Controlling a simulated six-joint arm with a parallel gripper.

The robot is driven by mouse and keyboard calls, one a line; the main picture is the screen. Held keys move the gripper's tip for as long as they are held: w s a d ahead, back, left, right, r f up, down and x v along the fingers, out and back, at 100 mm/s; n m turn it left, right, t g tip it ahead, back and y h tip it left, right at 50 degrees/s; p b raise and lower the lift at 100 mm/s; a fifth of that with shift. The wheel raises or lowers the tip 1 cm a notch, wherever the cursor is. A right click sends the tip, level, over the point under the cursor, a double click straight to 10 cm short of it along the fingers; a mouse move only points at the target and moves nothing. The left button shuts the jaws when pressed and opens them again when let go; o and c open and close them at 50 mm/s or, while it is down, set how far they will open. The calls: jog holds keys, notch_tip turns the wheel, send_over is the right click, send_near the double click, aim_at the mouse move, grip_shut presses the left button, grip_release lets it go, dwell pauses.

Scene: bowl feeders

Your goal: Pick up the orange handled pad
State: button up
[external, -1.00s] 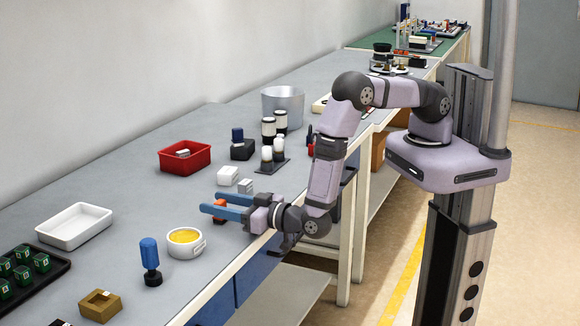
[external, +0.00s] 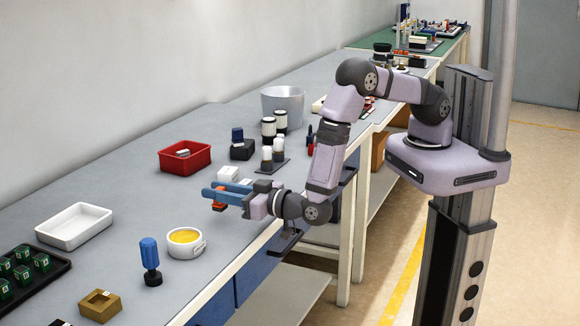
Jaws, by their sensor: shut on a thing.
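My gripper (external: 222,193) has two blue fingers and points left over the grey bench. It is shut on the orange handled pad (external: 219,207). The pad's orange part shows just under the fingers, with a darker part below it. The pad seems to be held a little above the bench top. The fingers hide most of the pad's handle.
A white bowl with yellow contents (external: 186,252) and a blue-handled tool (external: 150,262) stand in front and to the left. A white tray (external: 74,241) is at left.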

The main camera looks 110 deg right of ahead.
aim_at(219, 188)
jog(key=shift+r+b, duration=0.5)
jog(key=shift+r, duration=2.85)
